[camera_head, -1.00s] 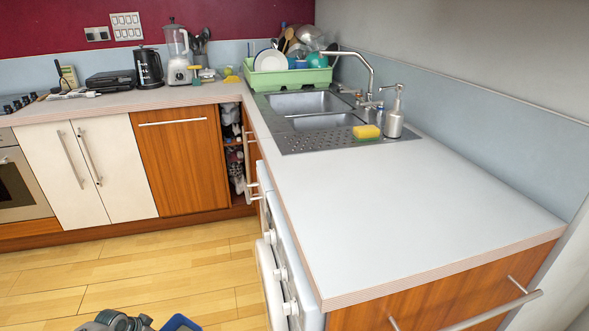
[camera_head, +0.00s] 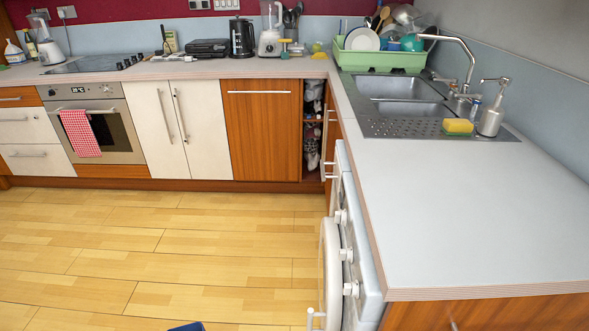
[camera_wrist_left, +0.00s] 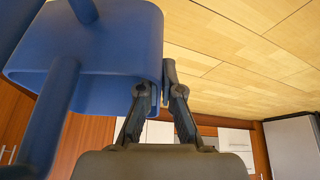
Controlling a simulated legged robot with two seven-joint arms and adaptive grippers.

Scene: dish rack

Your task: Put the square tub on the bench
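The square tub is blue with rounded corners. Only a small blue edge of the tub (camera_head: 187,327) shows at the bottom of the head view. In the left wrist view the tub (camera_wrist_left: 115,45) fills the upper left, with blue rod-like parts in front of it. My left gripper (camera_wrist_left: 157,84) has its fingers on either side of the tub's wall and appears shut on it. The bench (camera_head: 470,205) is the pale grey worktop at the right in the head view, with its near part bare. My right gripper is in no view.
A sink (camera_head: 405,100), a yellow sponge (camera_head: 458,126) and a soap dispenser (camera_head: 491,117) are at the bench's far part. A green dish rack (camera_head: 380,60) stands behind. A washing machine (camera_head: 350,245) is under the bench's left edge. The wooden floor (camera_head: 150,240) is clear.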

